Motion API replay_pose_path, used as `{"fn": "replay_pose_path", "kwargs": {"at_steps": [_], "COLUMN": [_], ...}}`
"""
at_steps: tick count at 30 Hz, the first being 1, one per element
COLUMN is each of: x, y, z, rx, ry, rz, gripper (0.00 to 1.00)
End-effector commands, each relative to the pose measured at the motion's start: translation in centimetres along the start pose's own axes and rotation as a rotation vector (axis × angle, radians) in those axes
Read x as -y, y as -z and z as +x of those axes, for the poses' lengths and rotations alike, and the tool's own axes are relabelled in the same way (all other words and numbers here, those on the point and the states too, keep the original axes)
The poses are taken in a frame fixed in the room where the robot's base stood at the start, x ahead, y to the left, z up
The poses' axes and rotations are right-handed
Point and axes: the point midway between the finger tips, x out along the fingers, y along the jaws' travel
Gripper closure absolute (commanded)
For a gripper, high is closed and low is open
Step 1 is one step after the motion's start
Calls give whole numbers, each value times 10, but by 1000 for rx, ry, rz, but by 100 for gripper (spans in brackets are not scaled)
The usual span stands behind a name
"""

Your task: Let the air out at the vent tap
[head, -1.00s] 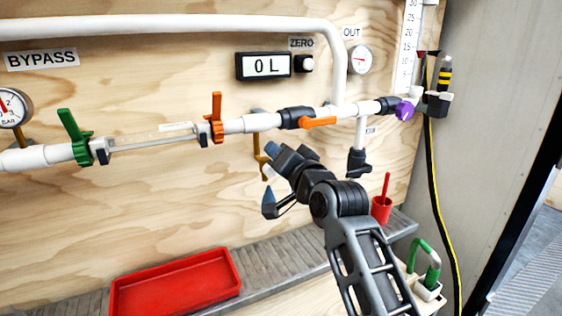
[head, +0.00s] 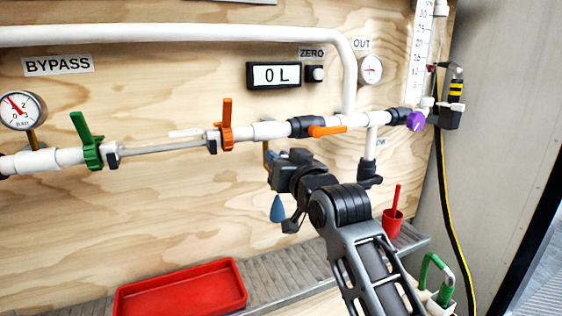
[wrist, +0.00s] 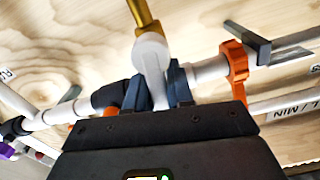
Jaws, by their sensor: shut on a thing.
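A brass tap hangs below the white pipe (head: 184,142). In the head view only a sliver of the brass (head: 267,152) shows, left of my gripper (head: 277,165). In the wrist view its brass stem (wrist: 144,14) runs into a white end piece (wrist: 152,52). My gripper (wrist: 158,82) has its two blue fingers on either side of that white piece and is shut on it. The fingertips are mostly hidden in the head view. I cannot tell how far the tap is turned.
Along the pipe are a green valve handle (head: 82,135), orange handles (head: 227,120) and a purple knob (head: 416,120). The display (head: 274,75) reads 0 L. A red tray (head: 180,290) and red cup (head: 392,222) stand below. The board's lower left is clear.

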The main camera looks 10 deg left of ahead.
Motion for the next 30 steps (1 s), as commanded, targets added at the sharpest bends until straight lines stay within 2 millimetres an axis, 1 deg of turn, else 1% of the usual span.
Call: {"fn": "replay_pose_path", "kwargs": {"at_steps": [11,12,18,26,30], "x": [0,0,0,0,-1], "y": [-2,-2,-1,-1,-2], "z": [0,0,0,-1,-12], "rx": [4,4,2,1,1], "ry": [-1,-1,0,0,-1], "rz": [-3,-3,-3,-2,-1], "gripper": [100,77,58,57,57]}}
